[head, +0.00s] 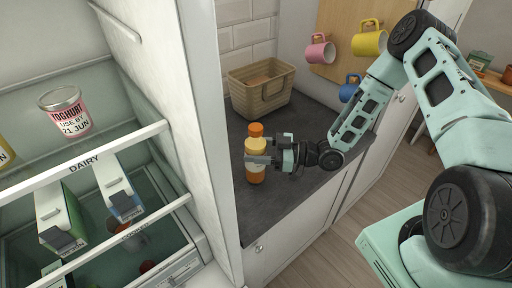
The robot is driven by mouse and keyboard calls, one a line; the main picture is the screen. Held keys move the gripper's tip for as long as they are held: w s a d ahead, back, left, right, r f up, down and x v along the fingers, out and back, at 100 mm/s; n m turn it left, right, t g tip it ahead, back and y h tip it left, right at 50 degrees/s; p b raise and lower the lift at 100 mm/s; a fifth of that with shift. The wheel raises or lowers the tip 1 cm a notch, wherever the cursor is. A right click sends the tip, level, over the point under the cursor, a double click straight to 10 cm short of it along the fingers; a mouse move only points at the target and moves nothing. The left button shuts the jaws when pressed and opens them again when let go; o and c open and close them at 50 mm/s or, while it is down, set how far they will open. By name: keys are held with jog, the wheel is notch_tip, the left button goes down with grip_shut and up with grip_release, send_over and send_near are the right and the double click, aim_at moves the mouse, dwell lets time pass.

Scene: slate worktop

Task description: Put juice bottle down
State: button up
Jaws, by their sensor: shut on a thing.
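The juice bottle (255,175) is orange with a pale yellow band and an orange cap. It is upright at the left part of the slate worktop (291,191), close to the fridge side wall. My gripper (262,152) comes from the right and is shut on the bottle around its upper part. The bottle's base looks at or just above the worktop; I cannot tell whether it touches. Part of the bottle is hidden behind the fingers.
A woven basket (243,103) stands behind on the worktop. Pink (319,53), yellow (368,43) and blue (349,91) mugs hang on a wooden board. The open fridge (199,150) at left holds a yoghurt tub (68,117) and cartons. Worktop in front of the bottle is clear.

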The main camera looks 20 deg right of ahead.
jog(key=shift+f+b, duration=0.25)
jog(key=shift+b, duration=0.05)
jog(key=o, duration=1.3)
jog(key=shift+o, duration=0.2)
jog(key=shift+r, duration=0.2)
jog(key=shift+d, duration=0.15)
jog(key=b+v, duration=0.5)
jog(key=v, duration=0.6)
jog(key=shift+s+d, duration=0.25)
jog(key=shift+d, duration=0.05)
